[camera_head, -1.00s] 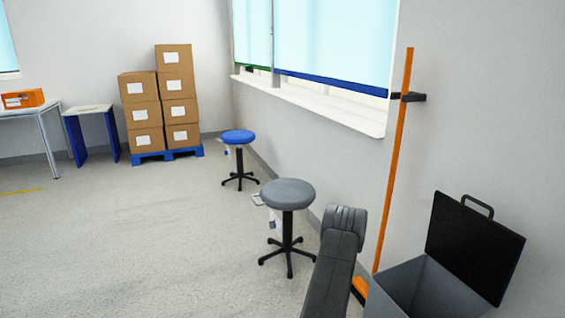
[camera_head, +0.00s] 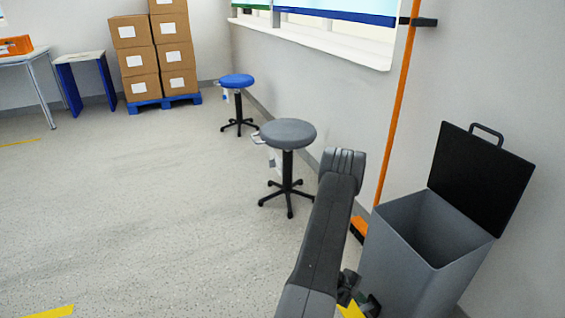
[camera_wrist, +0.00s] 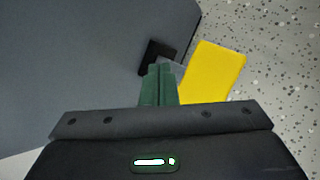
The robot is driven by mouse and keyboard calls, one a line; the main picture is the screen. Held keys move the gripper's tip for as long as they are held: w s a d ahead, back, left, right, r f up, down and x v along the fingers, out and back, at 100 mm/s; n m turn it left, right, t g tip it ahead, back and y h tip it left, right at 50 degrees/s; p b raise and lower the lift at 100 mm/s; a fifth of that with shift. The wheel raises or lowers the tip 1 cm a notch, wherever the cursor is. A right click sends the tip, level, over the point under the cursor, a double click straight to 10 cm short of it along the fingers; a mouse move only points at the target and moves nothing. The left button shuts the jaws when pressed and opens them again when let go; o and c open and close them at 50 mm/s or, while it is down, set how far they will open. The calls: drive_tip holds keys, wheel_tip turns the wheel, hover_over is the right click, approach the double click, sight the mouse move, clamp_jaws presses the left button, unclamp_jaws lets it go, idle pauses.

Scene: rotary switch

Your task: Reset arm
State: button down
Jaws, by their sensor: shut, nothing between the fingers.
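My arm (camera_head: 325,225) rises from the bottom of the head view, dark grey, and bends at its upper end in front of the wall. My gripper (camera_wrist: 160,72) shows in the wrist view with its two green fingers together and nothing between them. It points down toward the floor beside a grey bin (camera_wrist: 80,60). In the head view the gripper is mostly hidden behind my arm, low by the bin. No rotary switch is in view.
The open-lidded grey bin (camera_head: 400,265) stands close right of my arm. An orange pole (camera_head: 392,135) is by the wall. A grey stool (camera_head: 287,134) and a blue stool (camera_head: 237,82) stand ahead. Boxes (camera_head: 136,60) are stacked at the back. The left floor is clear.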

wheel_tip(320, 180, up, 3)
drive_tip(key=shift+f+p, duration=0.1)
drive_tip(key=shift+p, duration=0.35)
wheel_tip(320, 180, down, 3)
drive_tip(key=shift+b, duration=0.8)
drive_tip(key=shift+r+p, duration=0.2)
drive_tip(key=shift+p, duration=1)
drive_tip(key=shift+d+p, duration=0.1)
drive_tip(key=shift+p, duration=0.3)
drive_tip(key=shift+p, duration=1.25)
